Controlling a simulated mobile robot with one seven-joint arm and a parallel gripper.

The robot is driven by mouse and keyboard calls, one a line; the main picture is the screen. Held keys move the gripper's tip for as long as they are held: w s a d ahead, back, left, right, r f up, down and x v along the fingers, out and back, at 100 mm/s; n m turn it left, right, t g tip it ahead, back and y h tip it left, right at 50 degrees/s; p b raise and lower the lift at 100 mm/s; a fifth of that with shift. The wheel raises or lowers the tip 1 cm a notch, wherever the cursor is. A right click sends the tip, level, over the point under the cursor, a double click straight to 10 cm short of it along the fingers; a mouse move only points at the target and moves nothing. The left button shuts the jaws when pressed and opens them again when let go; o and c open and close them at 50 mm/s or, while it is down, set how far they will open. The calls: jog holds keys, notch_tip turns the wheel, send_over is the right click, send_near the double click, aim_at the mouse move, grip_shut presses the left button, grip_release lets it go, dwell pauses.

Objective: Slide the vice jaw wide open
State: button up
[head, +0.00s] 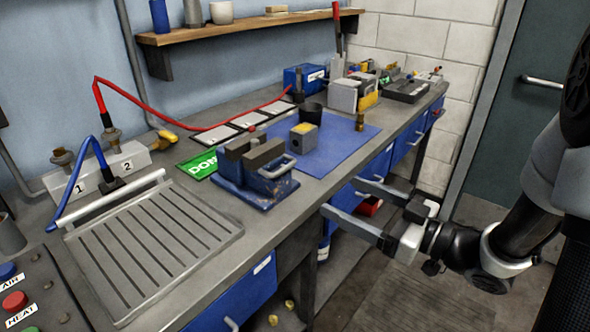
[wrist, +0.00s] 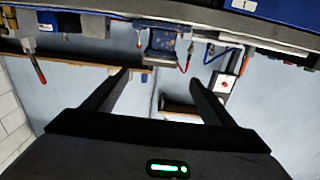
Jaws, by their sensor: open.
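The blue vice (head: 255,195) stands on the workbench near its front edge in the head view. Its two grey jaw blocks (head: 263,154) sit close together on top, with at most a narrow gap. A light handle (head: 278,168) is on its right side. A blue shape that looks like the vice (wrist: 160,40) shows upside down in the wrist view. My gripper (head: 342,196) is open and empty, in front of the bench edge to the right of the vice and apart from it. Its fingers also show spread in the wrist view (wrist: 159,76).
A blue mat (head: 335,148) with a small grey-yellow block (head: 304,136) and dark cup lies behind the vice. A green sign (head: 199,165) and grooved tray (head: 150,250) are to its left. Blue drawers (head: 240,300) line the bench front. Floor in front is open.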

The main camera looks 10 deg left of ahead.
aim_at(287, 169)
jog(key=b+x, duration=0.2)
jog(key=x, duration=1.5)
jog(key=shift+r, duration=0.1)
jog(key=shift+d, duration=0.1)
jog(key=c, duration=1.2)
jog(key=v, duration=0.6)
jog(key=shift+d, duration=0.25)
jog(key=shift+s, duration=0.1)
jog(key=shift+d, duration=0.1)
